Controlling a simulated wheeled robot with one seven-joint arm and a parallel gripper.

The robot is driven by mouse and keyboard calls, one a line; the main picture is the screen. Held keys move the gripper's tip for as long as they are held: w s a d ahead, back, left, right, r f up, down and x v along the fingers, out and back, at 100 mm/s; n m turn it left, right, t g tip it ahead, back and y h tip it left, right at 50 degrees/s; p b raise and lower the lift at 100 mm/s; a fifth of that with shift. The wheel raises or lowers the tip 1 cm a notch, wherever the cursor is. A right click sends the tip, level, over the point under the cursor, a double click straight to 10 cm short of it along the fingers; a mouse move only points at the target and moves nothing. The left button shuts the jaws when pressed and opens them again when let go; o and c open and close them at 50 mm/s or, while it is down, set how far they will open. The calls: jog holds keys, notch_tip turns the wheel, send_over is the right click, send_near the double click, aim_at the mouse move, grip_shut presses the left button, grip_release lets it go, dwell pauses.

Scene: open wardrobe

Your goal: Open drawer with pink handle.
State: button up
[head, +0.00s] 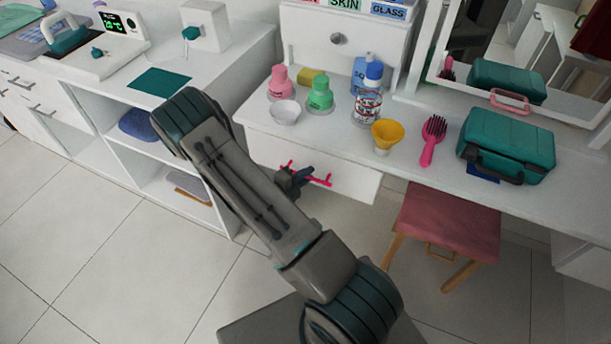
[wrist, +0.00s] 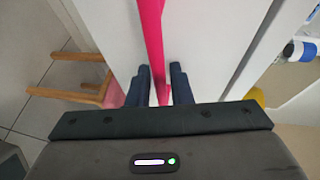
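The pink handle (head: 321,181) is a thin bar on the white drawer (head: 348,180) under the vanity top. In the wrist view the pink handle (wrist: 152,35) runs down the picture and passes between my two fingers. My gripper (head: 298,176) is at the handle's middle in the head view, partly hidden by my arm.
Bottles, a bowl, a yellow cup (head: 387,136), a pink brush (head: 432,140) and a teal case (head: 507,146) stand on the vanity top (head: 345,140). A pink-seated stool (head: 447,220) is right of the drawer. Open shelves (head: 165,185) are to the left.

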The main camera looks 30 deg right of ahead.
grip_shut()
jog(key=s+a+p, duration=0.2)
jog(key=s+a, duration=1.4)
jog(key=a, duration=0.4)
jog(key=shift+a, duration=0.3)
jog(key=shift+o, duration=2.2)
grip_release()
jog(key=shift+a, duration=0.1)
jog(key=v, duration=1.3)
jog(key=shift+a+r, duration=0.15)
jog(key=shift+a, duration=0.2)
